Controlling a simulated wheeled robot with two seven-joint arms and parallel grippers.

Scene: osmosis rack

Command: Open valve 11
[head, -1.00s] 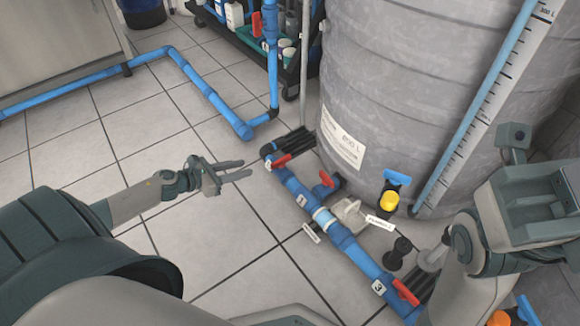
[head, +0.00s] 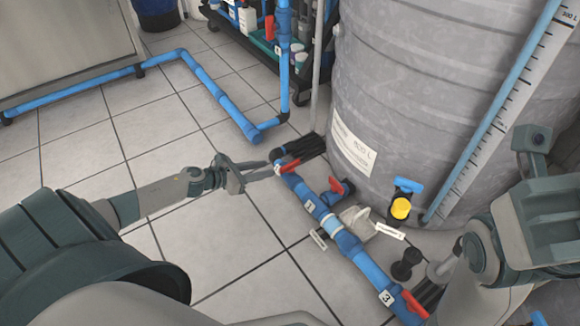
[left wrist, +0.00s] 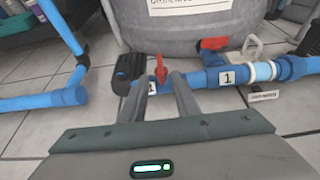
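A blue pipe (head: 347,244) runs along the floor beside the grey tank. A red valve handle (head: 290,166) sits at its far end, next to a small white tag whose number I cannot read for certain. My left gripper (head: 276,168) is open and empty, its fingertips at this red handle. In the left wrist view, the red handle (left wrist: 160,70) stands up just beyond and between the two spread fingers (left wrist: 160,88); I cannot tell whether they touch it. My right arm shows at the right, but its fingers do not.
More red handles sit on a side branch (head: 335,185) and near tag 3 (head: 413,304). A yellow-and-blue fitting (head: 402,204) stands by the grey tank (head: 415,100). Another blue pipe (head: 205,80) crosses the floor.

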